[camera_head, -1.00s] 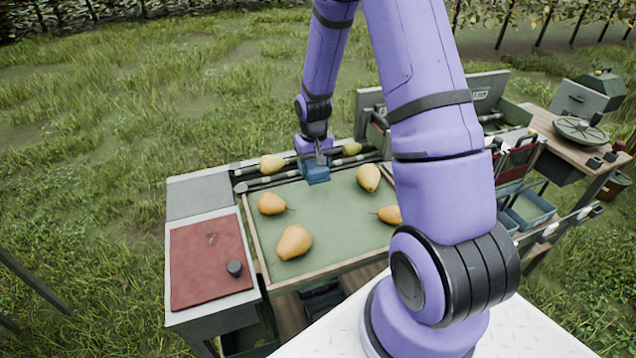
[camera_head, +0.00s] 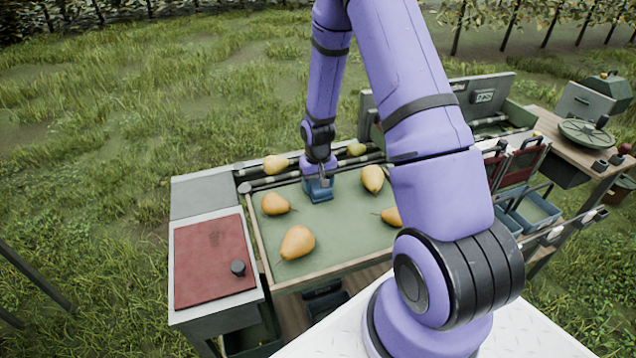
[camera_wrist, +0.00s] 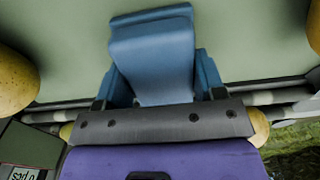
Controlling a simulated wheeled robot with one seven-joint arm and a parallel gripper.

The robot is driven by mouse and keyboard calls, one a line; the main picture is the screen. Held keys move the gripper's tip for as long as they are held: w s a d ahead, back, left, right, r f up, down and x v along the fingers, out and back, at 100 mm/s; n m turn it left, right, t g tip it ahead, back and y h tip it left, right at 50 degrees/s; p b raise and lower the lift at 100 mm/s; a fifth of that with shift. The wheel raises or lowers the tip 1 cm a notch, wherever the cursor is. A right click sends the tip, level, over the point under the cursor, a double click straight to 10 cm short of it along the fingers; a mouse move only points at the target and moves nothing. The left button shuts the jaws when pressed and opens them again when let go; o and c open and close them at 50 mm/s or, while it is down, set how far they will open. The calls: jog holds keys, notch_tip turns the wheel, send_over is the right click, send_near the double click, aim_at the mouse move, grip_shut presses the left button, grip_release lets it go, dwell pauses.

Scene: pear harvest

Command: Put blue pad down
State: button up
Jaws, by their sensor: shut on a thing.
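The blue pad (camera_head: 319,194) is at the far middle of the green tray surface (camera_head: 345,222), in front of the rollers. In the wrist view the pad (camera_wrist: 152,55) fills the upper middle, between blue fingers. My gripper (camera_head: 318,182) points down and is shut on the pad; it also shows in the wrist view (camera_wrist: 160,88). The pad is at or very near the green surface; I cannot tell whether it touches.
Several yellow pears lie around the pad, one at left (camera_head: 275,204), one at front left (camera_head: 297,242), one at right (camera_head: 372,178). Two more rest on the rollers behind. A red mat (camera_head: 212,260) with a dark knob lies left.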

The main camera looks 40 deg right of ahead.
jog(key=o, duration=0.9)
notch_tip(320, 180, up, 13)
notch_tip(320, 180, up, 10)
jog(key=t, duration=0.1)
send_over(318, 182)
jog(key=s+a, duration=0.2)
jog(key=a, duration=0.1)
jog(key=s+a+r+n+t, duration=0.1)
jog(key=s+a+r+t, duration=0.1)
jog(key=s+a+r, duration=0.3)
jog(key=s+a+r+n+t, duration=0.2)
jog(key=s+a+r, duration=0.3)
jog(key=s+r, duration=0.8)
jog(key=shift+s+r, duration=0.3)
jog(key=shift+s, duration=2.85)
